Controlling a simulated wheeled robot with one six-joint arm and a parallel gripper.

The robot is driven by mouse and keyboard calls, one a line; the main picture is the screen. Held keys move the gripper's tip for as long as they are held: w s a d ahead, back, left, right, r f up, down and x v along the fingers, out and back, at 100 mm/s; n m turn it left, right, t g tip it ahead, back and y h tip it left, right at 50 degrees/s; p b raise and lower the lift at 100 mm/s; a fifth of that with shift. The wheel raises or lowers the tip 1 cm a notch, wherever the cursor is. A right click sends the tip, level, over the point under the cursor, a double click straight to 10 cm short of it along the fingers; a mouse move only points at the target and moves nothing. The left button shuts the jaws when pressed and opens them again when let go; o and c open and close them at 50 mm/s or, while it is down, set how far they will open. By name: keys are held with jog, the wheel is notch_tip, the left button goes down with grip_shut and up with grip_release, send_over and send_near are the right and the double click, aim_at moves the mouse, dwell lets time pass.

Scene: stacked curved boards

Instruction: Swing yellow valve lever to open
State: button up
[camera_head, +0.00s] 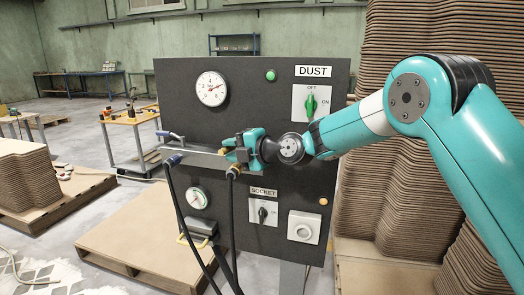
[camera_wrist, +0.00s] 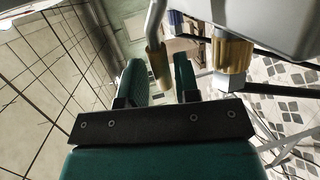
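The yellow valve lever (camera_wrist: 157,62) shows in the wrist view as a bent grey rod with a worn yellow-tan sleeve on its end. The sleeve lies between the two green fingers of my gripper (camera_wrist: 164,64), close to the left finger, with a narrow gap to the right one. The fingers stand apart; firm contact is not visible. In the head view my gripper (camera_head: 236,149) is at the grey pipe block (camera_head: 200,158) on the front of the black panel (camera_head: 262,92). The gripper mostly hides the lever there.
A brass fitting (camera_wrist: 232,52) sits right of the fingers in the wrist view. Dark hoses (camera_head: 178,205) hang below the block. The panel carries a gauge (camera_head: 211,88), a green DUST switch (camera_head: 310,105) and a SOCKET switch (camera_head: 263,212). Stacked boards (camera_head: 385,215) stand behind at right.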

jog(key=b+v, duration=0.3)
jog(key=v, duration=1.2)
jog(key=shift+s+d, duration=0.2)
jog(key=shift+r, duration=0.1)
jog(key=shift+c, duration=0.3)
